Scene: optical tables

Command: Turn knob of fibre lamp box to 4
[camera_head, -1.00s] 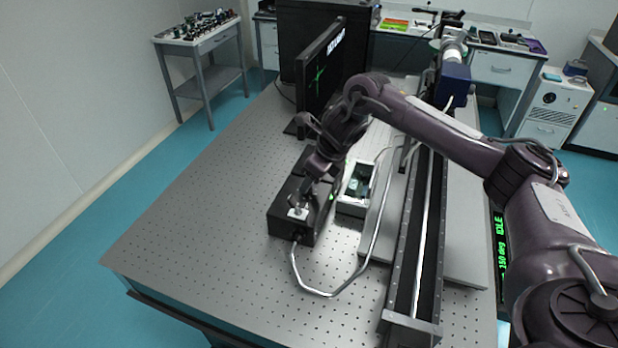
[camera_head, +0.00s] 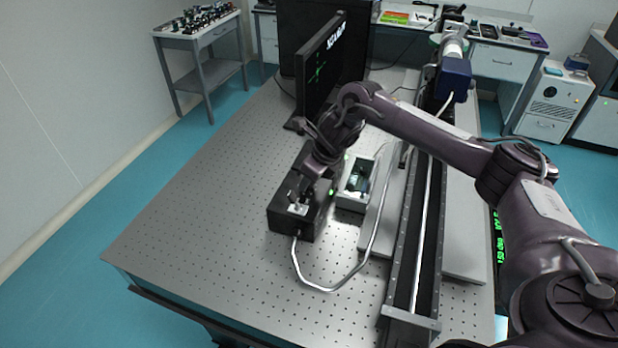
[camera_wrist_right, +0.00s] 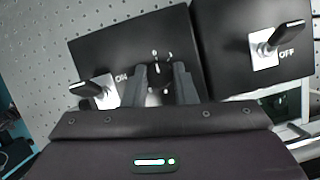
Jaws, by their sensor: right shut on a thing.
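The fibre lamp box (camera_head: 282,219) is a black box on the perforated table, with a grey cable at its near end. In the right wrist view the black box (camera_wrist_right: 105,48) shows dial marks and a lever switch (camera_wrist_right: 95,87) beside the word ON. My right gripper (camera_head: 302,193) is over the box, pointing down. In the right wrist view its fingers (camera_wrist_right: 161,84) are closed around the small dark knob (camera_wrist_right: 159,93) below the dial marks. The knob is mostly hidden, and I cannot read its setting. My left gripper is not in view.
A second black box (camera_wrist_right: 232,60) with an OFF lever switch (camera_wrist_right: 278,43) adjoins in the right wrist view. An open grey box (camera_head: 351,204), a looping cable (camera_head: 325,290), a long rail (camera_head: 402,260) and a monitor (camera_head: 322,70) stand nearby. The table's left part is clear.

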